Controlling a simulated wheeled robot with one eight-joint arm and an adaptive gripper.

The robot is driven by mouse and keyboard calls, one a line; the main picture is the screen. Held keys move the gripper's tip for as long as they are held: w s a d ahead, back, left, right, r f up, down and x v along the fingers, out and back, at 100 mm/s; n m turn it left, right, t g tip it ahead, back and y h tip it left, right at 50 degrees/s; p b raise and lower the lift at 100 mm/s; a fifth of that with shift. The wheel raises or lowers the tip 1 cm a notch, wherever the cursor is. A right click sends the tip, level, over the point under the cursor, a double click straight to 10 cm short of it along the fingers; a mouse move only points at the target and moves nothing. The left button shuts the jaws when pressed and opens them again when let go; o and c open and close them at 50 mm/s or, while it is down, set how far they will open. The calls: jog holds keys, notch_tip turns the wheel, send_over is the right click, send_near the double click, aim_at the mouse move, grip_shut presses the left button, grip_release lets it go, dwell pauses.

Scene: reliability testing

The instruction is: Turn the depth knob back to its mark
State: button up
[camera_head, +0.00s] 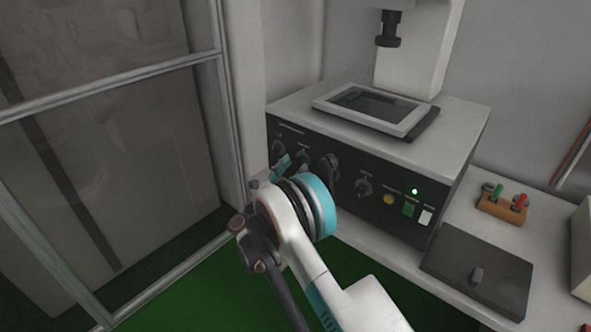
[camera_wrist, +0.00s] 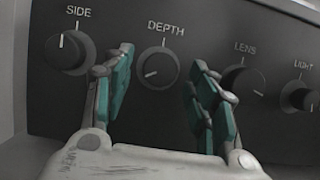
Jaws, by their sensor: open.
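The depth knob (camera_wrist: 157,68) is a dark round knob below the word DEPTH on the black front panel (camera_wrist: 200,32). Its white pointer line points to the lower left, and a thin arc runs around it. My gripper (camera_wrist: 161,59) is open, with one teal-padded finger on each side of the knob in the wrist view. A gap shows between the knob and both pads, and nothing is held. In the head view my gripper (camera_head: 281,166) is at the panel's left part, partly hidden by my arm.
The side knob (camera_wrist: 70,52) is left of the fingers, its pointer up. The lens knob (camera_wrist: 246,85) is close to the right finger; the light knob (camera_wrist: 298,95) is further right. A green button (camera_head: 408,209) and a dark flat box (camera_head: 500,265) lie to the right.

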jog(key=shift+x, duration=0.75)
jog(key=shift+c, duration=0.6)
jog(key=c, duration=0.9)
jog(key=shift+c, duration=0.2)
jog(key=shift+m+h, duration=0.3)
